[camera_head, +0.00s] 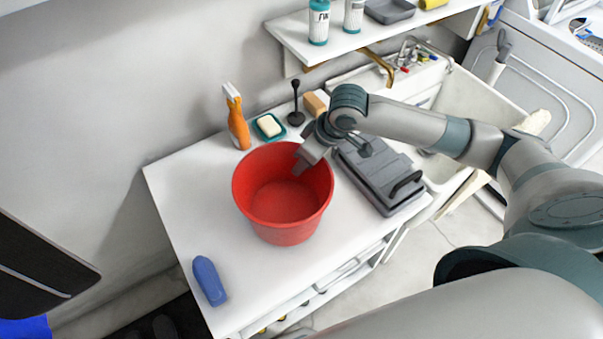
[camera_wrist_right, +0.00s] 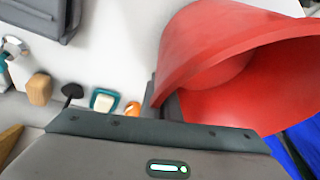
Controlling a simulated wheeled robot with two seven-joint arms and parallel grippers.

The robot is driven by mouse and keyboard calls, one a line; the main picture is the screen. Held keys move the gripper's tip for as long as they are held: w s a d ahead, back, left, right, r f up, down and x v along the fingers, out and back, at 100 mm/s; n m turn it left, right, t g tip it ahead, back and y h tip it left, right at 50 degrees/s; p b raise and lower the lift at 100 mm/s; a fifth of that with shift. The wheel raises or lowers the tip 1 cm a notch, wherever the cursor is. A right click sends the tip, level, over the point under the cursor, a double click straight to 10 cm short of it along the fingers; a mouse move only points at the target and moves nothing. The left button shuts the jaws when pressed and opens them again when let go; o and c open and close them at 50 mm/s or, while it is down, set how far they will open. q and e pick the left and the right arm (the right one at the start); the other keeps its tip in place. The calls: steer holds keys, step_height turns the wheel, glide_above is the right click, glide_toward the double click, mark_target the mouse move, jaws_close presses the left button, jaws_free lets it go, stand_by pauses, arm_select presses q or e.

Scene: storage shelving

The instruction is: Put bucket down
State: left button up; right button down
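A red bucket (camera_head: 285,222) is upright at the middle of the white countertop (camera_head: 190,190); I cannot tell whether its base touches the surface. My right gripper (camera_head: 301,166) reaches in from the right and is shut on the bucket's far right rim. In the right wrist view the red bucket (camera_wrist_right: 235,50) fills the upper right, with its rim between the fingers of the right gripper (camera_wrist_right: 166,100). The fingertips are partly hidden by the gripper body and the bucket. My left gripper is not in view.
An orange spray bottle (camera_head: 238,125), a soap dish (camera_head: 269,126) and a black plunger-like tool (camera_head: 296,105) stand behind the bucket. A grey case (camera_head: 375,175) lies to its right, a blue bottle (camera_head: 209,281) at front left. The counter's left part is clear.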

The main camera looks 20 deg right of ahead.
mark_target(298, 179)
steer(key=shift+f+p, duration=0.45)
steer(key=shift+f, duration=1.5)
steer(key=c, duration=2)
jaws_free()
steer(key=shift+f, duration=0.1)
steer(key=shift+s+d+r, duration=0.1)
steer(key=shift+d+r, duration=0.1)
steer(key=shift+r, duration=0.45)
steer(key=b+v, duration=0.1)
steer(key=v, duration=1)
steer(key=shift+o, duration=0.3)
steer(key=shift+a, duration=0.1)
